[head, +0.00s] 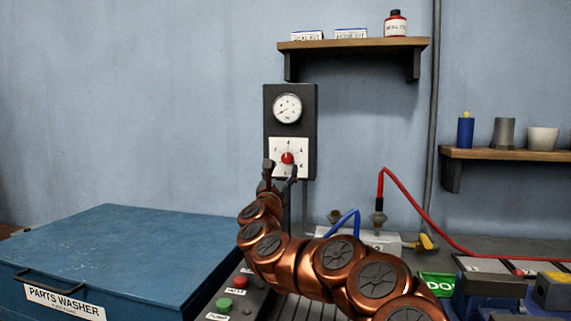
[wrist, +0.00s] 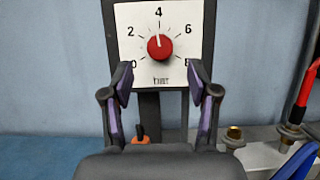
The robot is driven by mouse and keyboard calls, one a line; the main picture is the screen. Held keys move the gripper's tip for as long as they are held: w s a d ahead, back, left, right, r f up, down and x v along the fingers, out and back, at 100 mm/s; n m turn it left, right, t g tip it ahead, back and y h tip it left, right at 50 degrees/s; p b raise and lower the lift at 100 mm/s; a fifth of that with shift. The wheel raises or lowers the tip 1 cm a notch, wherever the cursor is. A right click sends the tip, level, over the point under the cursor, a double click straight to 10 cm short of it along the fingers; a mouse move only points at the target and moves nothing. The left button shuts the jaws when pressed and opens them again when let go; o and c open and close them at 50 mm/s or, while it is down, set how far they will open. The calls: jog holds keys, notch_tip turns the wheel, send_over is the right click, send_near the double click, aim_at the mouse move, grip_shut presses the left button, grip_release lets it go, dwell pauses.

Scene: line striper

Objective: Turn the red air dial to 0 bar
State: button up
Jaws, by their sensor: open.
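The red air dial (head: 287,158) sits on a white scale plate (head: 276,148) on a dark wall panel. In the wrist view the red dial (wrist: 160,48) shows large, with its white pointer mark up near the 4. The plate (wrist: 128,47) reads 0, 2, 4, 6 and 8, with 0 at lower left and 8 at lower right, partly covered by my fingers. My gripper (head: 280,171) is open in front of the panel. In the wrist view its fingertips (wrist: 160,80) are spread wide, below and to either side of the dial, with nothing between them.
A round gauge (head: 287,108) is above the dial. A blue parts washer (head: 110,250) stands at left, with green and red buttons (head: 232,292) beside my arm. A red hose (head: 430,215) and a valve block (head: 365,240) are at right. Shelves are higher up.

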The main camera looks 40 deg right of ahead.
aim_at(286, 161)
jog(key=shift+x, duration=2.5)
jog(key=shift+c, duration=0.5)
grip_shut()
